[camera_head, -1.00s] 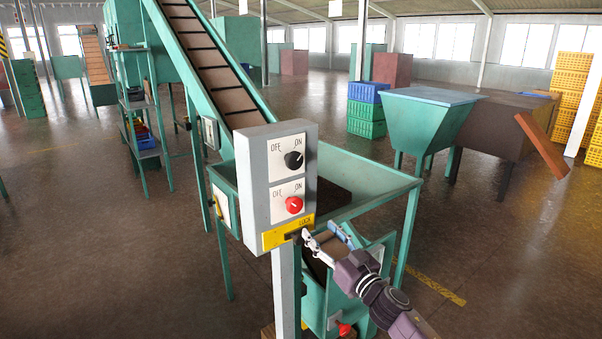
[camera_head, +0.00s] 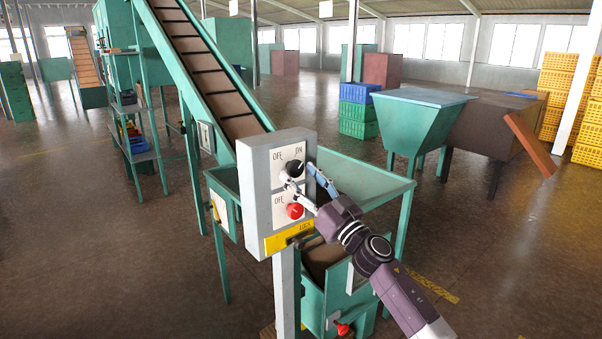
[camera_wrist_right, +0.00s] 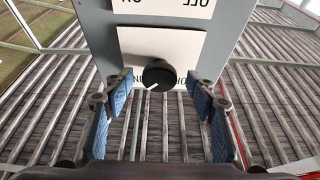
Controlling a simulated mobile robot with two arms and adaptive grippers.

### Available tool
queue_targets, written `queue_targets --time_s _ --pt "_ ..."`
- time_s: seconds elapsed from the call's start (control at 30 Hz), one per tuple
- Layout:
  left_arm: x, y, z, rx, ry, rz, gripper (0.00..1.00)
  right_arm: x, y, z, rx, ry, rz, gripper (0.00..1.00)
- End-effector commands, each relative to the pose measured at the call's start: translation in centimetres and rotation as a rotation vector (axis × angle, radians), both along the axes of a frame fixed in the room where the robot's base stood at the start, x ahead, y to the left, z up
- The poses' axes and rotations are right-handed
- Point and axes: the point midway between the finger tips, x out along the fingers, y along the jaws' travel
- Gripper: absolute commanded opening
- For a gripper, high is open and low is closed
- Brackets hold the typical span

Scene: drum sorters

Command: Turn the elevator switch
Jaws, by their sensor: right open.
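The grey switch box (camera_head: 257,200) stands on a post and carries two knobs. Its upper black knob (camera_head: 294,167) sits beside OFF and ON labels; the lower red knob (camera_head: 295,211) has similar labels. My right gripper (camera_head: 306,178) is open and empty in front of the box, close to the black knob. In the right wrist view the panel appears upside down, and the black knob (camera_wrist_right: 158,74) shows between the two blue-padded fingertips. Its white mark points lower left there, toward the ON side. Whether the fingers touch it is not clear. My left gripper is out of view.
A yellow LOCK plate (camera_head: 289,237) is under the red knob. A green conveyor (camera_head: 205,70) rises behind the box, with a hopper frame (camera_head: 370,200) to the right. A green bin (camera_head: 418,115) stands farther back. Open floor lies at the left.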

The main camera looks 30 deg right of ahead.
Motion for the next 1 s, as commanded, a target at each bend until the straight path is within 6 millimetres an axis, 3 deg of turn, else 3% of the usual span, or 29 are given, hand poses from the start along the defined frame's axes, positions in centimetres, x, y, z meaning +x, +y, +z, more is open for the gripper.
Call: queue_targets --time_s 0.3,0.7,1.0 --pt "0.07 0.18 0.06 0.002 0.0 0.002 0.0 0.27 0.02 0.03 -0.001 0.001 0.0 0.52" --pt "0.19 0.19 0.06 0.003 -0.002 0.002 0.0 0.24 0.01 0.04 -0.001 0.001 0.0 0.1" --pt "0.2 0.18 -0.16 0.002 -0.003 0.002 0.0 0.24 -0.08 0.01 -0.044 -0.003 0.0 0.1"
